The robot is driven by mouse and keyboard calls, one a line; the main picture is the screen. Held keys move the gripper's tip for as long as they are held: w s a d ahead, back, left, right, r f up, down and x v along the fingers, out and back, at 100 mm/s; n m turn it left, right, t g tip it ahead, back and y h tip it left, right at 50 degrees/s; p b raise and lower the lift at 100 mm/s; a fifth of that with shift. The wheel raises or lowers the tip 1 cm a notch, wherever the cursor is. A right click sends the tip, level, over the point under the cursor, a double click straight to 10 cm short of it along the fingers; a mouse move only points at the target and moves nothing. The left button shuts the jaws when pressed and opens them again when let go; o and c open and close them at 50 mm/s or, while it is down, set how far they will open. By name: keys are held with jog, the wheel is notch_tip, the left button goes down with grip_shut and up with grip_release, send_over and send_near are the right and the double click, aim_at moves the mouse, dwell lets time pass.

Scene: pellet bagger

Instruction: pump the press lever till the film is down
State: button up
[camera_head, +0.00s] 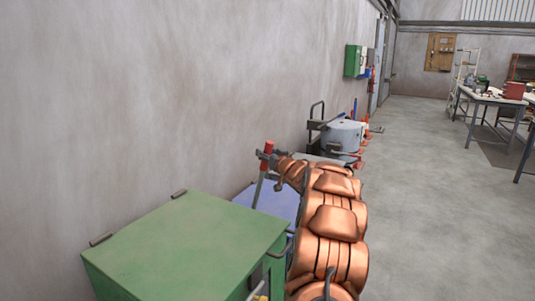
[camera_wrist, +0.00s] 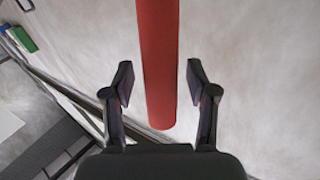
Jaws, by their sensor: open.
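The press lever shows in the head view as a grey rod with a red grip (camera_head: 268,147), standing up at a slight tilt beyond the green cabinet. In the wrist view the red grip (camera_wrist: 158,50) runs from the top edge down between my two fingers, its rounded end near the palm. My gripper (camera_wrist: 160,78) is open, with a clear gap on either side of the grip. In the head view my gripper (camera_head: 279,166) is small and partly hidden by my copper arm, close beside the lever. The film cannot be made out in either view.
A green cabinet (camera_head: 190,245) stands at front left against the wall, with a blue-lilac surface (camera_head: 272,201) behind it. A grey drum (camera_head: 343,136) stands farther along the wall. Workbenches (camera_head: 490,97) are at the far right. The floor (camera_head: 440,210) to the right is clear.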

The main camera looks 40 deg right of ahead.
jog(key=shift+w, duration=0.1)
grip_shut()
dwell(0.6)
